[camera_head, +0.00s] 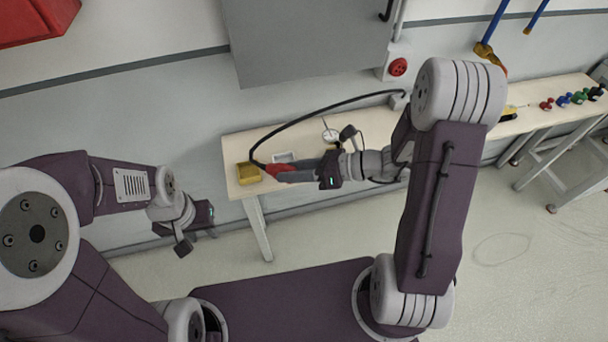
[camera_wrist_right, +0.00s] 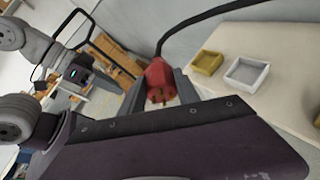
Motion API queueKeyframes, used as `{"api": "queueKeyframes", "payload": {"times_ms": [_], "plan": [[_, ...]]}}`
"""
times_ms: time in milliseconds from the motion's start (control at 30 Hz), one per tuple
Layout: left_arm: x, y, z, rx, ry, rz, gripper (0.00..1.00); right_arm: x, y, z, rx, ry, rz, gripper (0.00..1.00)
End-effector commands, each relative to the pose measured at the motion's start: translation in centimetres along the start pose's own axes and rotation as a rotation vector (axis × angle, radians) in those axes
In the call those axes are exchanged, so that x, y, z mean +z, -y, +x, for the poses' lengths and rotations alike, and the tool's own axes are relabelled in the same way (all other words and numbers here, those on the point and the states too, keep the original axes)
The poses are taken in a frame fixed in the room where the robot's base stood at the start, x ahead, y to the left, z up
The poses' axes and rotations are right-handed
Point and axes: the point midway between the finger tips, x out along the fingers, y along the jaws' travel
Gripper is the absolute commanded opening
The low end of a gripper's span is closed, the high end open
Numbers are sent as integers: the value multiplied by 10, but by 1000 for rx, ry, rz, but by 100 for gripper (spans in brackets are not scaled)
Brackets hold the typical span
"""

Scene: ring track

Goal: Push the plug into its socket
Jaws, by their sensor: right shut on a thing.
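The red plug (camera_head: 275,170) is held at the tip of my right gripper (camera_head: 288,172), above the left end of the bench. In the right wrist view the plug (camera_wrist_right: 158,82) sits between the jaws with its prongs showing, and its black cable rises behind it. In the head view the cable arcs right to a grey box at the wall. A round red socket (camera_head: 397,67) on a pale plate is on the wall, up and right of the plug and apart from it. My left gripper (camera_head: 188,232) hangs left of the bench; its fingers are unclear.
The bench (camera_head: 237,147) carries a yellow tray (camera_head: 248,174), a white tray (camera_head: 284,157) and a round dial (camera_head: 330,135). A grey cabinet (camera_head: 305,40) hangs left of the socket. Several small coloured items lie on the bench's far right. Floor is open at right.

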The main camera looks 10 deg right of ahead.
Motion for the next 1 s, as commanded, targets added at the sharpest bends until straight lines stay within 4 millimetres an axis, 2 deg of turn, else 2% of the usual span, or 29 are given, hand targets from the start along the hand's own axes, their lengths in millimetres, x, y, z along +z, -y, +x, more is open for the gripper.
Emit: {"api": "queueKeyframes", "payload": {"times_ms": [100, 200, 400, 833, 1000], "plan": [[0, 0, 0, 0, 0, 0, 36, 11, 0, 25, -74, 33, 32, 0], [0, 0, 0, 0, 0, 0, 36, 18, 3, 42, -135, 58, 57, 0], [0, 0, 0, 0, 0, 0, 36, 29, 9, 60, -210, 94, 87, 0], [0, 0, 0, 0, 0, 0, 36, 31, 11, 63, -222, 100, 92, 0], [0, 0, 0, 0, 0, 0, 36, 24, 16, 61, -138, 63, 57, 0]]}}
